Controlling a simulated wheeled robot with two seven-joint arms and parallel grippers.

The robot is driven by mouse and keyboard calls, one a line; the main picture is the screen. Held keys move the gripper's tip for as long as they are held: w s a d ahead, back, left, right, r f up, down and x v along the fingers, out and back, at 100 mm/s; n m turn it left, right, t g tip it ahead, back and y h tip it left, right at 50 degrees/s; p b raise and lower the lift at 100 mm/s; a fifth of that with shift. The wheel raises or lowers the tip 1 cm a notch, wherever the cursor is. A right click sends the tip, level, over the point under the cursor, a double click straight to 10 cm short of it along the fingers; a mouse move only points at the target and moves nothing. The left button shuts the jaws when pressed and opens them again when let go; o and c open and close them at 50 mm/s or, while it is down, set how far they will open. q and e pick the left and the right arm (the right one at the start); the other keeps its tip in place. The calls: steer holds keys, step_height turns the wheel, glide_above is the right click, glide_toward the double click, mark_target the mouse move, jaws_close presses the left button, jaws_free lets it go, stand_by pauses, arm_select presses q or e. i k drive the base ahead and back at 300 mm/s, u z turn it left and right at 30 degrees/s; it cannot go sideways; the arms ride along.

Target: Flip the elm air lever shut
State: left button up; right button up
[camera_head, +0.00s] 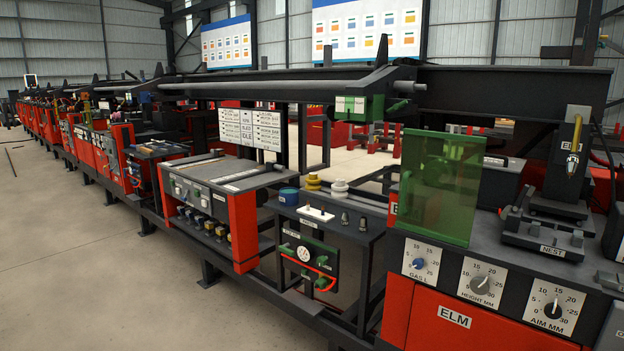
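A dark green panel (318,262) with a round white gauge (304,253) is fixed low at the front of a small dark bench, just left of the red cabinet marked ELM (455,316). A red-orange curved part (310,267) runs below the gauge, and a short red-orange piece (325,284) sits at the panel's lower right. One of these may be the air lever; the small labels are too blurred to read, and I cannot tell whether it is open or shut. Neither of my grippers is in view.
The ELM cabinet carries three dials (481,284), a green see-through screen (438,185) and a dark nest fixture (545,225). Left of the bench stands a red and grey station (245,232). Open concrete floor (70,270) lies at the left front.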

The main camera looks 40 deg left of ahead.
mark_target(283, 248)
steer(key=u, duration=0.8)
steer(key=i, duration=0.7)
steer(key=u, duration=1.1)
steer(key=i, duration=1.05)
steer(key=z, duration=0.45)
steer(key=i, duration=0.75)
steer(key=z, duration=0.5)
